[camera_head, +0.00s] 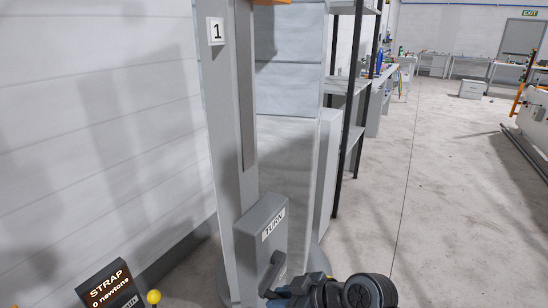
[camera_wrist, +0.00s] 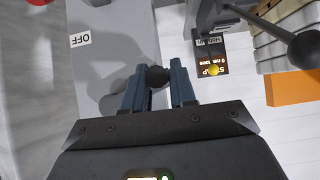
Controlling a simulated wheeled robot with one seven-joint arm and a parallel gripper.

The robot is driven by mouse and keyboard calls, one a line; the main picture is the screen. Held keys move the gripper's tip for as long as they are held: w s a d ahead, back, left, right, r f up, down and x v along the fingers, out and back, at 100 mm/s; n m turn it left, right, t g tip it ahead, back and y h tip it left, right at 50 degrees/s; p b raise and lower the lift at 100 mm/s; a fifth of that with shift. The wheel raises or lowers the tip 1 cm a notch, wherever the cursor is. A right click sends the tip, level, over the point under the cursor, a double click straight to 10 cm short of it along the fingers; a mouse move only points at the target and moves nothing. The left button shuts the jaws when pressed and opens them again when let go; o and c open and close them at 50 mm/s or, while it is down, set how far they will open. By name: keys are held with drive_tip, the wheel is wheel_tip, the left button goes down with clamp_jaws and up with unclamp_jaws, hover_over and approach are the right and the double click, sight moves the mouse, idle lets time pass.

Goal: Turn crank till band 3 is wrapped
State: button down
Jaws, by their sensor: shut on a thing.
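A grey box labelled TURN (camera_head: 262,235) is fixed low on the grey post marked 1. A dark crank arm (camera_head: 272,272) shows on its front. My gripper (camera_head: 284,293) is at the crank, low in the head view. In the wrist view, the blue fingers of my gripper (camera_wrist: 158,88) are shut on a dark rounded crank handle (camera_wrist: 157,75), seen nearly end-on. The fingers and my wrist hide most of the handle. I cannot pick out band 3 in either view.
A STRAP display (camera_head: 108,284) reads 0 newtons, with a yellow knob (camera_head: 154,296) beside it.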

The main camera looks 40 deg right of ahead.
drive_tip(key=shift+s+a+r+p, duration=0.15)
drive_tip(key=shift+a+r+p, duration=0.3)
drive_tip(key=shift+r+p, duration=0.3)
drive_tip(key=shift+r, duration=0.1)
drive_tip(key=shift+r+p, duration=1)
drive_tip(key=shift+r, duration=0.15)
drive_tip(key=shift+d, duration=0.1)
drive_tip(key=c, duration=0.7)
unclamp_jaws()
drive_tip(key=shift+d+f, duration=0.15)
drive_tip(key=shift+d, duration=0.1)
